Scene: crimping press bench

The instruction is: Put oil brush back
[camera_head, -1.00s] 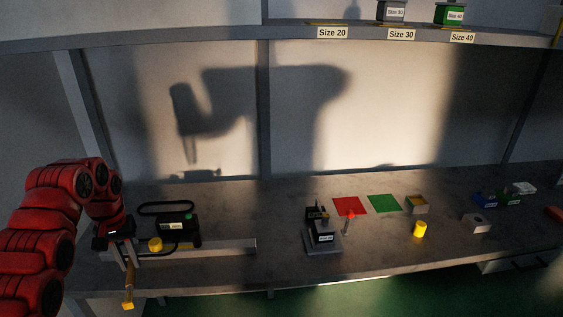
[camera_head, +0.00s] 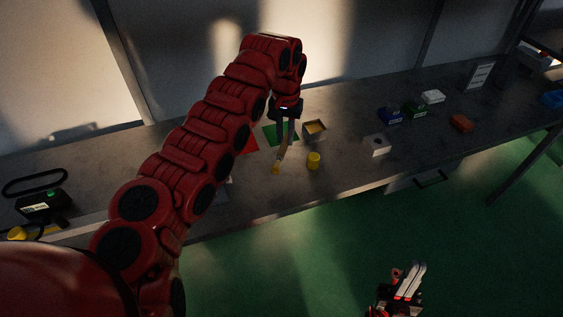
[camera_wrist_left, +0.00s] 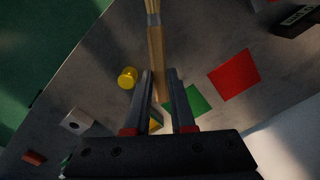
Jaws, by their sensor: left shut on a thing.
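My left gripper (camera_head: 286,128) is shut on the oil brush (camera_head: 281,155) and holds it above the bench, bristle end down. A pale block with a round hole (camera_head: 377,145) sits further right. My right gripper (camera_head: 409,281) is low over the green floor, away from the bench; its opening is unclear.
A grey box with a yellow inside (camera_head: 315,131) is right of my left gripper. Green (camera_head: 271,135) and red (camera_wrist_left: 235,75) squares lie on the bench. My left arm hides the press area.

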